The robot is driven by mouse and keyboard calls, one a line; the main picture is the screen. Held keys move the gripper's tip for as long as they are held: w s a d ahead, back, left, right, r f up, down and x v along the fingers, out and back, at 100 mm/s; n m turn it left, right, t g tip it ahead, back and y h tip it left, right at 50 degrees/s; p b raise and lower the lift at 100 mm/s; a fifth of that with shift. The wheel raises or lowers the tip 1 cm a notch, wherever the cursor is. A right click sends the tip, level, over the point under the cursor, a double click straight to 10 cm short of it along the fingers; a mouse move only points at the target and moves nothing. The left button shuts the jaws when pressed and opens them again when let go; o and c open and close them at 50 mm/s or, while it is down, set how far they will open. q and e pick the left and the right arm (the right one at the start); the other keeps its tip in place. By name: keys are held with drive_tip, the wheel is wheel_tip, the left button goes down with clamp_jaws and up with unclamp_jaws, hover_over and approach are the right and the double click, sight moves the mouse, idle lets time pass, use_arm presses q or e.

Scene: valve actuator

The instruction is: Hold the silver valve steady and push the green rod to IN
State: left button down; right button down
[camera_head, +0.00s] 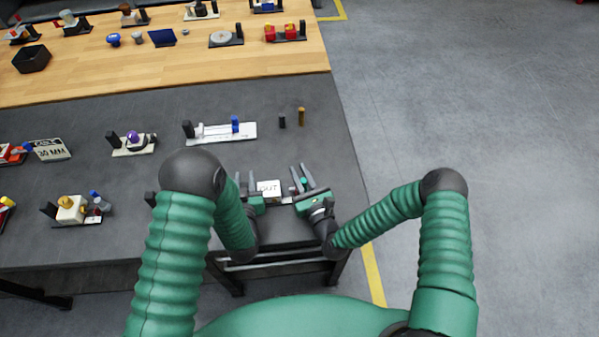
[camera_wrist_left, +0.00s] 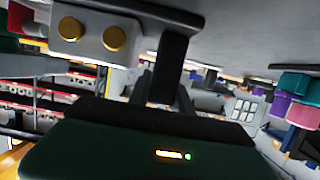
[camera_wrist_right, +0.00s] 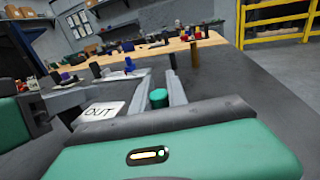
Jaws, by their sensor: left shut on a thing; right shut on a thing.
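The green rod (camera_wrist_right: 158,97) stands between the fingers of my right gripper (camera_wrist_right: 165,90), which is shut on it. In the head view the rod's green tip (camera_head: 303,181) shows between the right fingers (camera_head: 299,177), just right of the white OUT plate (camera_head: 268,188). The plate also shows in the right wrist view (camera_wrist_right: 98,112). My left gripper (camera_head: 245,184) is shut at the plate's left side, where the silver valve is; the valve is mostly hidden there. In the left wrist view the left fingers (camera_wrist_left: 170,80) are close in front of the camera.
A pale block with two gold discs (camera_wrist_left: 93,37) shows in the left wrist view; I cannot tell if it belongs to the valve. Behind the grippers are a long white fixture (camera_head: 222,132) and two short posts. The table's right edge is close to my right gripper.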

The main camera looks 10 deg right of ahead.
sight(285, 185)
use_arm(q)
drive_tip(key=shift+s+f, duration=0.1)
drive_tip(key=shift+f, duration=0.1)
use_arm(e)
drive_tip(key=shift+d, duration=0.1)
use_arm(q)
drive_tip(key=shift+d, duration=0.15)
use_arm(e)
drive_tip(key=shift+a, duration=2.3)
drive_tip(key=c, duration=1.3)
unclamp_jaws()
drive_tip(key=v, duration=1.2)
drive_tip(key=shift+s, duration=0.1)
